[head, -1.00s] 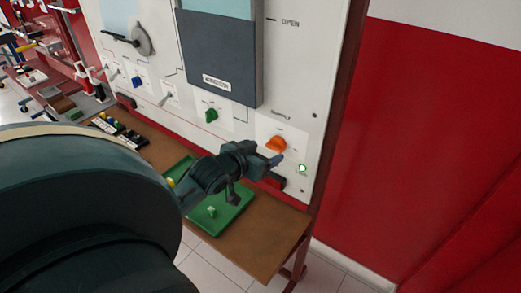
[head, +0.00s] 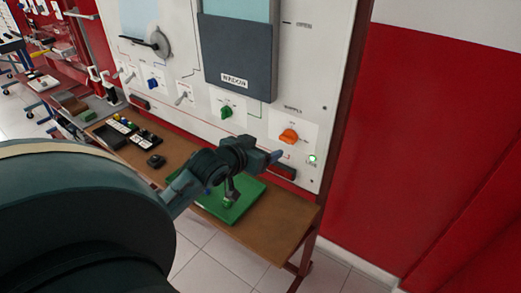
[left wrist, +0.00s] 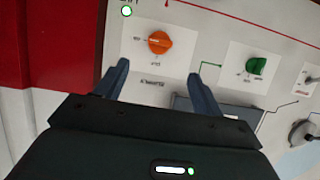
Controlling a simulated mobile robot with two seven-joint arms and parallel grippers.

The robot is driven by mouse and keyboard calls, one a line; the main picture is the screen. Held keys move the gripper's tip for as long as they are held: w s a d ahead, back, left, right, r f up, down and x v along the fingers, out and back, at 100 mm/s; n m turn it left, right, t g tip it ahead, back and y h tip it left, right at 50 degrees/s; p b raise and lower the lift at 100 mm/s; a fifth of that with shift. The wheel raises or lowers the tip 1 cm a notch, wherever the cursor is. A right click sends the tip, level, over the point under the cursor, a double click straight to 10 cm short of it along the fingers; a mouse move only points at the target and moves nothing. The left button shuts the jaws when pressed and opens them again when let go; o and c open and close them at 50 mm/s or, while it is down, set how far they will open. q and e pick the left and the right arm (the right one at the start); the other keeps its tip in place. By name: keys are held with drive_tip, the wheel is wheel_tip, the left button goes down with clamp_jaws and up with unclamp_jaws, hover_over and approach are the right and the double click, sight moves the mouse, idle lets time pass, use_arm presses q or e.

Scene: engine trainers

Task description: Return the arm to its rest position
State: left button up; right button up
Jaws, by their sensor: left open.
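My left gripper (head: 272,158) is in front of the white trainer panel, just below the orange knob (head: 288,136). In the left wrist view its two fingers (left wrist: 158,82) are spread apart with nothing between them. The orange knob (left wrist: 159,42) shows beyond the fingertips, apart from them. A green lamp (head: 312,159) is lit near the orange knob; it also shows in the left wrist view (left wrist: 127,11). My left forearm fills the lower left of the head view. My right gripper is not in view.
A wooden bench (head: 283,221) with a green tray (head: 249,207) lies under the arm. A green knob (head: 226,112), a blue knob (head: 153,84) and a grey rotary handle (head: 161,43) sit on the panel. A red wall (head: 430,150) stands at the right, with open floor before it.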

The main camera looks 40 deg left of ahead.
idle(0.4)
use_arm(q)
drive_tip(key=s+d+f+m+g+h, duration=0.2)
drive_tip(key=s+d+f, duration=0.7)
drive_tip(key=d+f, duration=0.2)
drive_tip(key=s+d+f+m+g+h, duration=0.1)
drive_tip(key=s+d+f+h, duration=0.1)
drive_tip(key=s+d+f, duration=0.6)
wheel_tip(320, 180, down, 4)
drive_tip(key=d, duration=0.3)
drive_tip(key=shift+s+f+m+g, duration=0.15)
drive_tip(key=shift+s+m+g, duration=0.2)
drive_tip(key=shift+m+g, duration=0.05)
drive_tip(key=shift+a, duration=0.1)
drive_tip(key=shift+c, duration=0.5)
